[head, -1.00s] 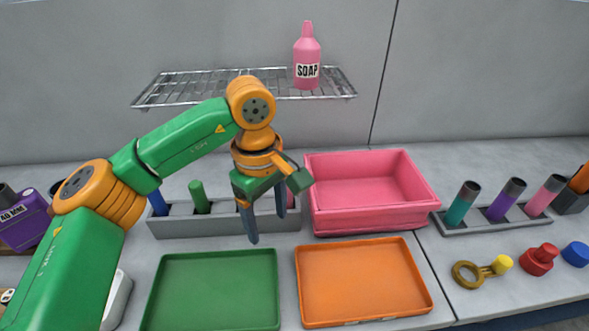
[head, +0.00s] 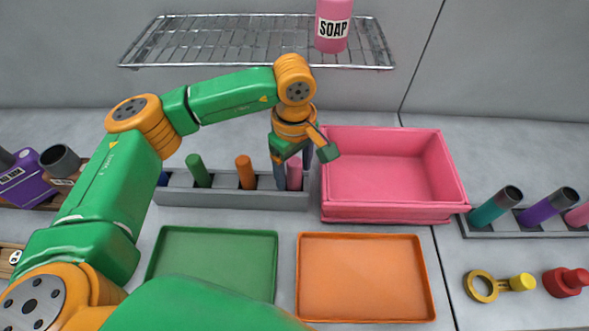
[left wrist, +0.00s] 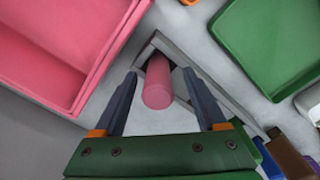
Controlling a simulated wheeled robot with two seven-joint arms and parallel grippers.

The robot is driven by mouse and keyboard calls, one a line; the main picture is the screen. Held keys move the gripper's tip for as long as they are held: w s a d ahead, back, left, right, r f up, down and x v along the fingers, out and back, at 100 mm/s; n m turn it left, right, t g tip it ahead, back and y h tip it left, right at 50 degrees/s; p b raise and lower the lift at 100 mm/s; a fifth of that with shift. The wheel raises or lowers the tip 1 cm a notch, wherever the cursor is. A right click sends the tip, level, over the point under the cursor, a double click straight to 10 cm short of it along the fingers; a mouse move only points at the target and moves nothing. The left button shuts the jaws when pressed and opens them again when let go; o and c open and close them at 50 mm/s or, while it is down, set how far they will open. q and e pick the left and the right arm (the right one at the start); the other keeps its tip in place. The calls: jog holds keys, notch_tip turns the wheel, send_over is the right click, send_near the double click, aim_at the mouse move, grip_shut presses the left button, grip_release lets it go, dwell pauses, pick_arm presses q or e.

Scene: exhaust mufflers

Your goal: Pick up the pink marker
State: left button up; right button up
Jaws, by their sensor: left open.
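The pink marker (head: 294,174) stands upright in the right end slot of a grey rack (head: 232,199). In the left wrist view the marker (left wrist: 158,84) shows between the two fingers of my left gripper (left wrist: 166,88), with a gap on each side. In the head view my left gripper (head: 293,172) points down at the rack with one finger on each side of the marker. It is open. My right gripper is not in view.
A green marker (head: 198,171) and an orange marker (head: 245,173) stand in the same rack. A pink bin (head: 393,213) is close on the right. A green tray (head: 160,262) and an orange tray (head: 366,280) lie in front. A wire shelf (head: 225,42) hangs behind.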

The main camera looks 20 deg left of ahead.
pick_arm(q)
jog(key=shift+w+f, duration=0.15)
jog(key=shift+f, duration=0.2)
grip_shut()
